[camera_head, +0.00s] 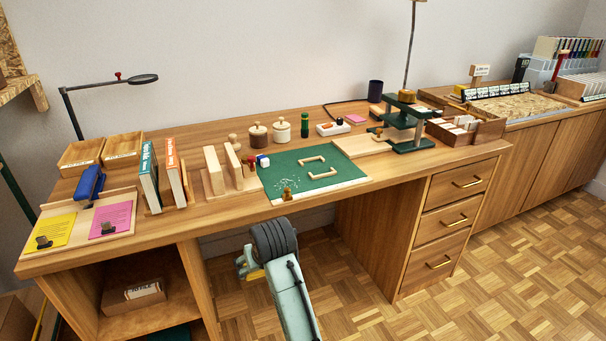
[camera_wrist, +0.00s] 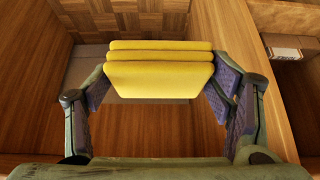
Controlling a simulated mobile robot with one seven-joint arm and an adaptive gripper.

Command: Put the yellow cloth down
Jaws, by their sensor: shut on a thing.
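The yellow cloth (camera_wrist: 160,78) is a folded, layered pad in the middle of the wrist view. My gripper (camera_wrist: 158,90) is shut on it, with a purple-padded finger at each side edge. In the head view my gripper (camera_head: 247,265) is in front of the desk, below the level of its top. Only a small yellow bit of the cloth (camera_head: 256,274) shows there; my arm hides the rest. No surface is clearly seen touching the cloth.
The wooden desk (camera_head: 225,212) carries books, a green mat (camera_head: 284,178), jars and a stand. Below it are an open shelf with a box (camera_head: 132,295) at left, open space, and drawers (camera_head: 452,215) at right. Parquet floor (camera_head: 520,270) is clear at right.

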